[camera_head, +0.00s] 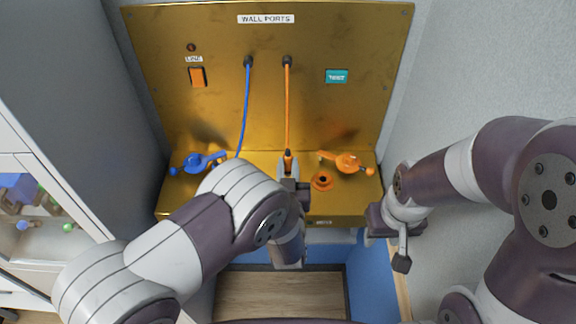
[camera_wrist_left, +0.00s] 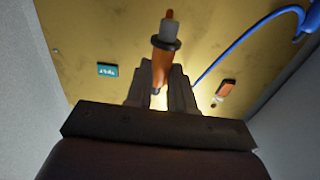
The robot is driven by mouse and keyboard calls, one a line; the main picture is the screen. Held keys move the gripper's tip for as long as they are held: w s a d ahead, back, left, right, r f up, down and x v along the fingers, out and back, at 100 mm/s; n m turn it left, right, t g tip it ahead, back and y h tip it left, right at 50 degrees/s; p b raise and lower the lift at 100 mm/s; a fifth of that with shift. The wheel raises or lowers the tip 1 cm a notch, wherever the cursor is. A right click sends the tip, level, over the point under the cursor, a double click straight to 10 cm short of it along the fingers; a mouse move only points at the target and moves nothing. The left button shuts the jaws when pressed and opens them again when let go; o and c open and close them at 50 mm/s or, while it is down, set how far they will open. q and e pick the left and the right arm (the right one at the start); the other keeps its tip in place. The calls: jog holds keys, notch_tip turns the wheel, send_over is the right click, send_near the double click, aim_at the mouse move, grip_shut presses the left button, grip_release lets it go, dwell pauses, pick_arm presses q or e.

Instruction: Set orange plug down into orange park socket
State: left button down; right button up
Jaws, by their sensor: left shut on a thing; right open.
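My left gripper (camera_head: 290,176) is shut on the orange plug (camera_head: 288,157) above the ledge of the gold panel. An orange cable runs from the plug up to the wall. In the left wrist view the orange plug (camera_wrist_left: 160,66) sits between the fingers, its pale collar and orange tip pointing away from them. The orange park socket (camera_head: 322,180) is an orange ring with a dark hole on the ledge, just right of my left gripper; no plug is in it. My right gripper (camera_head: 391,236) is open and empty, right of the ledge.
An orange lever fitting (camera_head: 347,162) stands on the ledge behind and right of the socket. A blue fitting (camera_head: 195,162) with a blue cable (camera_head: 244,105) is at the left. The panel bears an orange switch (camera_head: 197,77) and a teal label (camera_head: 337,76). Grey walls flank both sides.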

pick_arm(q)
jog(key=f+b, duration=0.2)
jog(key=f, duration=0.1)
jog(key=f+b, duration=0.1)
jog(key=f, duration=0.1)
jog(key=shift+w+f+b, duration=0.2)
jog(key=shift+w+b, duration=0.05)
jog(key=shift+b, duration=0.1)
jog(key=shift+f+b, duration=0.45)
jog(key=shift+f, duration=0.05)
jog(key=shift+s, duration=0.1)
jog(key=shift+f, duration=0.15)
dwell(0.3)
jog(key=shift+f+b, duration=0.6)
jog(key=shift+b, duration=0.2)
jog(key=shift+f, duration=0.15)
jog(key=shift+f+b, duration=0.25)
jog(key=shift+b, duration=0.15)
